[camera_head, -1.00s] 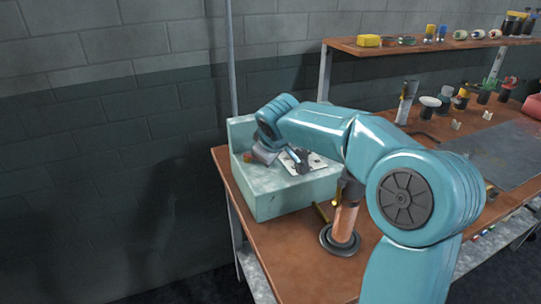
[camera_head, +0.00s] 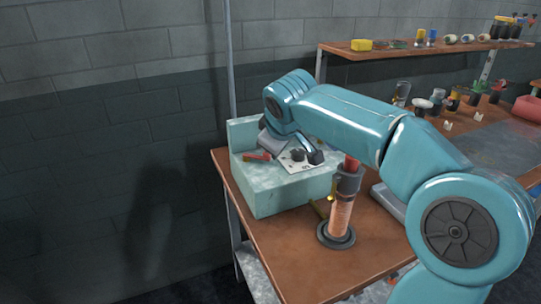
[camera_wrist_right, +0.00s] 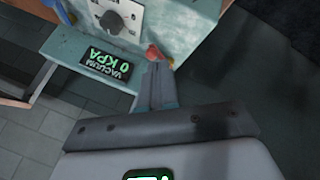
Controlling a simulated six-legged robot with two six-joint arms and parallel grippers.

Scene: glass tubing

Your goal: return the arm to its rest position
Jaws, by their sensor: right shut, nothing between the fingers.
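My right arm (camera_head: 345,118), teal, comes in from the right in the head view and reaches over the pale green box. Its grey gripper (camera_head: 272,146) shows only in part below the wrist, above the box. In the right wrist view my right gripper (camera_wrist_right: 158,68) is shut and empty, its fingers together. The fingertips appear close to a red lever (camera_wrist_right: 153,52) on the box; I cannot tell whether they touch. The red lever also shows in the head view (camera_head: 257,156). My left gripper is not in view.
The pale green box (camera_head: 290,199) has a dial panel (camera_wrist_right: 112,16) and a display reading 0 kPa (camera_wrist_right: 107,62). A copper-coloured column (camera_head: 341,217) stands on the wooden bench (camera_head: 290,250), close beside the arm. Spools and a shelf (camera_head: 400,48) are behind, right.

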